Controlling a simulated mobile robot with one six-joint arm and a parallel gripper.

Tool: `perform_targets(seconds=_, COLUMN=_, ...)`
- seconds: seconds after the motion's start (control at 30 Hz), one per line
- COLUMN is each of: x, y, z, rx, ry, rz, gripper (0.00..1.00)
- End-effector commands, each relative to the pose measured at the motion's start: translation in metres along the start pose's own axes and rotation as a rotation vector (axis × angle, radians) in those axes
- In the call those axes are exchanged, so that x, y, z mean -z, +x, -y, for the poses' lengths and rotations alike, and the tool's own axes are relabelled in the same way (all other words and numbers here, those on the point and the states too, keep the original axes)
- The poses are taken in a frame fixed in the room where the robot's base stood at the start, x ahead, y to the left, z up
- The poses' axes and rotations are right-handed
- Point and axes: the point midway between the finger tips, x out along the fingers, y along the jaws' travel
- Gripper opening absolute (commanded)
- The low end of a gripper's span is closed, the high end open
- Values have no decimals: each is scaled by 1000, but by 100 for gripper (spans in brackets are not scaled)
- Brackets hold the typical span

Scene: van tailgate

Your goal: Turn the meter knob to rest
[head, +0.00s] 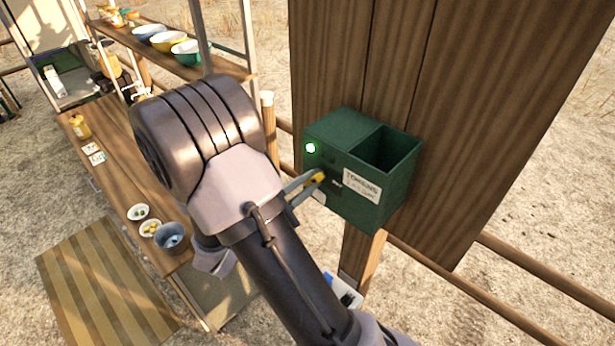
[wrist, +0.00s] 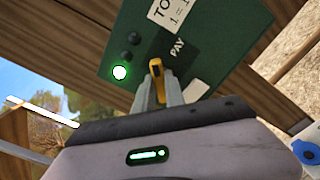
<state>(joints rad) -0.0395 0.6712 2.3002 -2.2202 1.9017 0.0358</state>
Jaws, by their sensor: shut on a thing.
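The meter is a green box (head: 358,203) with an open top bin and a "TOKENS" label, fixed to the brown plank wall. A green lamp (head: 311,148) glows on its face, with two dark lamps beside it in the wrist view (wrist: 130,47). The yellow knob (head: 319,177) sits on the front face. My gripper (head: 312,184) is shut on the knob, one finger on each side of it. In the wrist view the knob (wrist: 157,82) stands between the fingertips, near the "PAY" mark. The fingers hide part of the knob and the dial around it.
The plank wall (head: 500,110) rises behind the box. A wooden counter (head: 115,180) with small bowls and a blue-grey pot (head: 171,236) stands at the left. A shelf with coloured bowls (head: 187,52) is at the back. A wooden rail runs below the box.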

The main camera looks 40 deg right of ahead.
Motion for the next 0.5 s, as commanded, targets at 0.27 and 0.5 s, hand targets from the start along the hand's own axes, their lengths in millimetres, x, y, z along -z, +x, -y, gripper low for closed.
perform_targets(seconds=0.27, x=-2, y=0, z=-2, rx=0, ry=-263, rz=-1, gripper=0)
perform_targets(seconds=0.5, x=-2, y=0, z=-2, rx=0, ry=-469, rz=-1, gripper=0)
